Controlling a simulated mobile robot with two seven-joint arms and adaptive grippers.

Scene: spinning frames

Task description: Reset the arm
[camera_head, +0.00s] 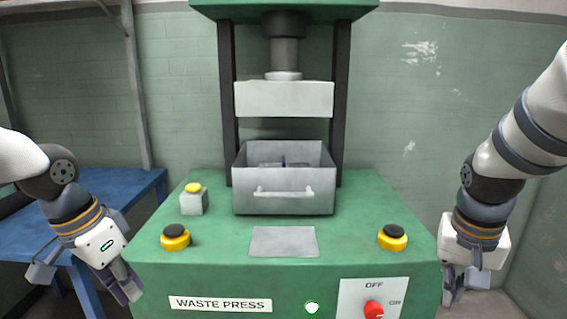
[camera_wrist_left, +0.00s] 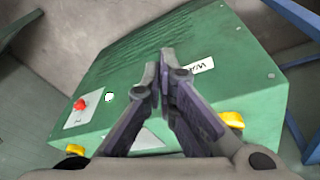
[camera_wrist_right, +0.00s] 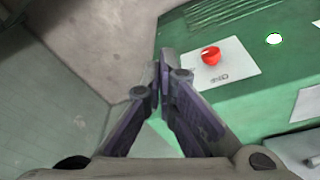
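My left gripper (camera_head: 128,291) is at the left front corner of the green waste press (camera_head: 215,235), beside its body. In the left wrist view its fingers (camera_wrist_left: 165,62) are together, with nothing seen between them. My right gripper (camera_head: 452,296) hangs at the right side of the press, apart from the table top. In the right wrist view its fingers (camera_wrist_right: 165,65) are together, with nothing seen between them. Both arms are bent downward at the sides of the press.
A grey bin (camera_head: 285,203) with a handle stands under the raised press plate (camera_head: 284,99). Yellow-based black buttons (camera_head: 175,238) (camera_head: 392,238) sit left and right. A red switch (camera_head: 373,309) is on the front panel. A blue table (camera_head: 115,185) stands at left.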

